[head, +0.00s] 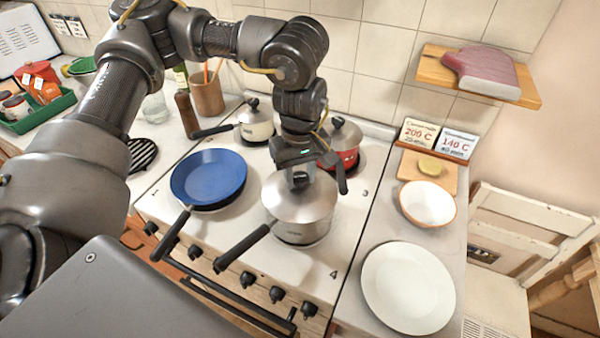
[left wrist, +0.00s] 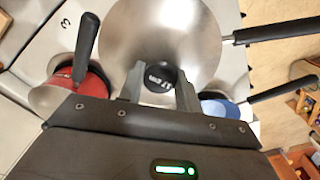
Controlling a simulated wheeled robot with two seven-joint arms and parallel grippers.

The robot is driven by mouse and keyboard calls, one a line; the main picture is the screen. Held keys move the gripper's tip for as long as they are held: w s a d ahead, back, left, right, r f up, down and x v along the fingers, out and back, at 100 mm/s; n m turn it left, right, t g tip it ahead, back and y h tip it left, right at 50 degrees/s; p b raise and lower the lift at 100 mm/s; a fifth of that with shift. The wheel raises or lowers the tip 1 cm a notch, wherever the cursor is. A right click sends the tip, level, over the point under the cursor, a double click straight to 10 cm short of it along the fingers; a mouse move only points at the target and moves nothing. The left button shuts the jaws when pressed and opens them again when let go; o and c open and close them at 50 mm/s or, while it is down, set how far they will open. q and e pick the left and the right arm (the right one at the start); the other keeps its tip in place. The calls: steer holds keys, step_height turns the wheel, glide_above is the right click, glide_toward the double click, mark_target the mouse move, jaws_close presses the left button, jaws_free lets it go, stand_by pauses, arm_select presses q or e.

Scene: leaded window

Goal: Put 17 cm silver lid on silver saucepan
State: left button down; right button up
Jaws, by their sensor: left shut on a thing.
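The silver lid (head: 318,207) has a dark knob marked 17 cm, seen in the left wrist view (left wrist: 160,80). My left gripper (head: 299,181) points down and is shut on that knob; its two fingers also show in the left wrist view (left wrist: 160,88). The lid is level over the silver saucepan (head: 303,235) on the front right of the cooker and covers its mouth. I cannot tell whether the rim rests fully on the pan or sits slightly above it. The saucepan's black handle (head: 243,248) points to the lower left. My right gripper is not in view.
A blue frying pan (head: 208,178) stands to the left. A red lidded pan (head: 345,145) and a cream lidded pan (head: 257,122) stand behind. A white plate (head: 408,290) and a bowl (head: 427,203) are on the right counter.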

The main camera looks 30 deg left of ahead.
arm_select(q)
steer(key=shift+c, duration=1.6)
jaws_free()
steer(key=shift+r, duration=0.1)
steer(key=shift+r+p, duration=3.1)
steer(key=shift+r, duration=0.35)
steer(key=shift+s+f, duration=0.1)
steer(key=shift+f, duration=0.05)
